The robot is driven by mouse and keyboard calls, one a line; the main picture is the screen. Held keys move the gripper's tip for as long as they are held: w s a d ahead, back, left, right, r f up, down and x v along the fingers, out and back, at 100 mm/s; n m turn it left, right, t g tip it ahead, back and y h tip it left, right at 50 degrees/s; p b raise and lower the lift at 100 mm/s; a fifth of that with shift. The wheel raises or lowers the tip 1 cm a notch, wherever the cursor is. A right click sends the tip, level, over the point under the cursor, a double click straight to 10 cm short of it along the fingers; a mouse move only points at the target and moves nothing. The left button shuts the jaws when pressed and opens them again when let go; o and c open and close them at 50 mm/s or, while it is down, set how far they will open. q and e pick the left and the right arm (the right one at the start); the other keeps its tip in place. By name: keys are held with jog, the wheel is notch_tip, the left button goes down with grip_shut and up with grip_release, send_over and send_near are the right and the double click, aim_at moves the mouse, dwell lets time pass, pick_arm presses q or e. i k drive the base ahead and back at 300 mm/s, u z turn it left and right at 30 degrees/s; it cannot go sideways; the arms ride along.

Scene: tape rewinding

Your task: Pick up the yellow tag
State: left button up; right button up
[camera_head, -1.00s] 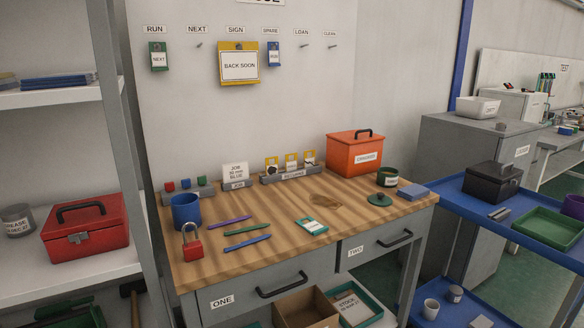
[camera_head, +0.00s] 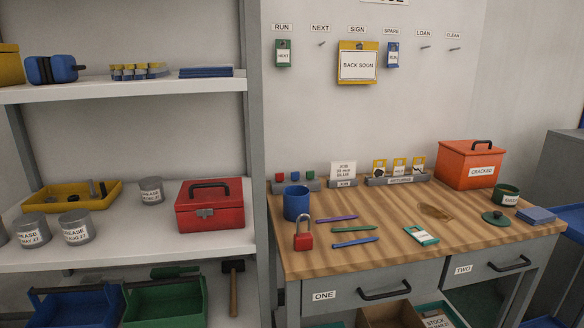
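A yellow-framed tag reading "BACK SOON" (camera_head: 357,65) hangs on the wall under the SIGN label. Three small yellow-topped cards (camera_head: 399,165) stand in a grey holder (camera_head: 397,180) at the back of the wooden workbench. I cannot tell which of these is the yellow tag of the task. A green tag (camera_head: 283,54) hangs under RUN and a blue tag (camera_head: 393,55) under SPARE. A green and white tag (camera_head: 421,236) lies on the bench top. Neither of my grippers is in view.
The workbench (camera_head: 390,265) holds a red padlock (camera_head: 303,240), blue mug (camera_head: 296,203), several pens, an orange box (camera_head: 470,165) and a green tin (camera_head: 507,195). Shelves at left carry a red toolbox (camera_head: 210,206), grey cans and a yellow tray (camera_head: 70,200). The NEXT, LOAN and CLEAN hooks are empty.

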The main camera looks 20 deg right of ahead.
aim_at(398, 170)
jog(key=u, duration=0.75)
jog(key=k, duration=1.15)
jog(key=z, duration=1.75)
jog(key=i, duration=0.5)
jog(key=z, duration=0.05)
